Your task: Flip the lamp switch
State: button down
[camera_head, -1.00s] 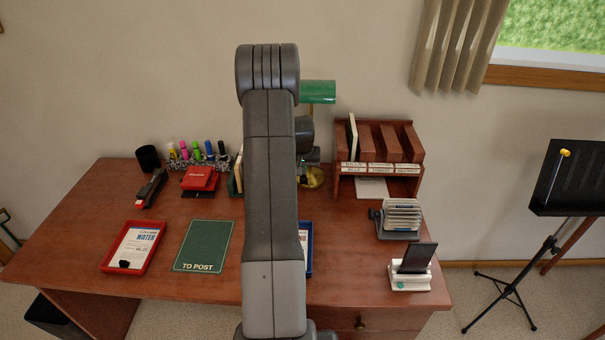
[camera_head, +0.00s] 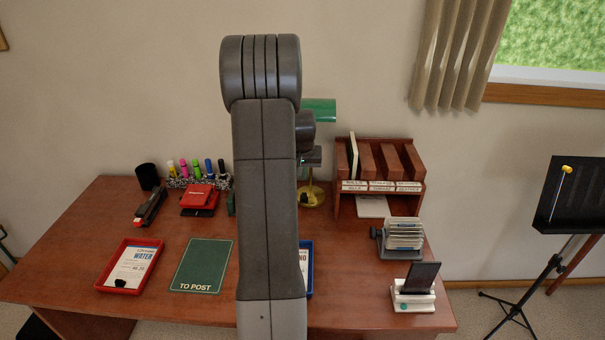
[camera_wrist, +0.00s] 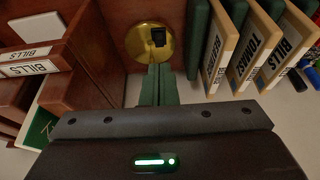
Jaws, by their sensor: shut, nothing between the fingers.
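The desk lamp shows a green shade (camera_head: 319,110) and a round brass base (camera_head: 313,195) behind my arm, at the back of the desk. In the wrist view the brass base (camera_wrist: 133,42) fills the upper middle, with a small black switch (camera_wrist: 158,37) on it. My gripper (camera_wrist: 158,68) is shut and empty. Its green fingertips point at the base, just below the switch in the picture; I cannot tell whether they touch it. In the head view my arm hides most of the gripper and part of the lamp.
A wooden letter rack (camera_head: 380,178) stands right of the lamp. Labelled files (camera_wrist: 258,55) stand close to the fingers on the right in the wrist view. Marker pens (camera_head: 197,172), a red tray (camera_head: 130,267) and a phone on a stand (camera_head: 415,290) are also on the desk.

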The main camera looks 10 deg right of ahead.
jog(key=x, duration=0.4)
jog(key=w+x, duration=0.1)
jog(key=x, duration=0.4)
jog(key=p+x, duration=0.1)
jog(key=x, duration=0.4)
jog(key=shift+w+d+r, duration=0.3)
jog(key=shift+w, duration=0.05)
